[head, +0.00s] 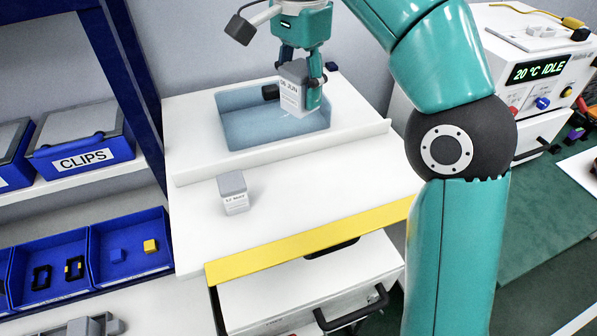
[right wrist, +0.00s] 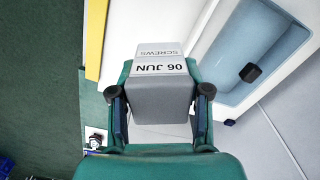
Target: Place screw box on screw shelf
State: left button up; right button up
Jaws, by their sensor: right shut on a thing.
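My right gripper (head: 301,84) is shut on a grey-topped box (head: 291,98) with a white label. In the head view it holds the box over the blue recess of the white counter; the exact height is hard to tell. In the right wrist view the label reads "SCREWS" and "06 JUN", and the box (right wrist: 160,68) sits between both fingers of the gripper (right wrist: 160,93). No shelf marked for screws can be read. At the left, a white shelf (head: 73,183) carries blue bins, one marked CLIPS (head: 82,157). My left gripper is not in view.
A second small grey-topped box (head: 233,195) stands on the white counter (head: 310,180), before a raised lip. The blue recess (head: 240,130) holds a dark cylinder (head: 270,91). Blue uprights (head: 125,70) frame the left shelves. A machine reading "20 °C IDLE" (head: 540,72) stands right.

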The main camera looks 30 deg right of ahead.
aim_at(305, 111)
jog(key=f, duration=0.1)
jog(key=f+b, duration=0.1)
jog(key=f, duration=0.1)
jog(key=f+b, duration=0.1)
jog(key=shift+s+d+f, duration=0.2)
jog(key=shift+s+d, duration=0.05)
jog(key=shift+s, duration=0.1)
notch_tip(305, 111, down, 10)
jog(key=b, duration=0.3)
jog(key=shift+d+r, duration=0.1)
jog(key=shift+r, duration=0.15)
jog(key=shift+f+b, duration=0.3)
jog(key=shift+f, duration=2.15)
jog(key=shift+f, duration=0.1)
jog(key=o, duration=1.2)
jog(key=shift+o, duration=0.2)
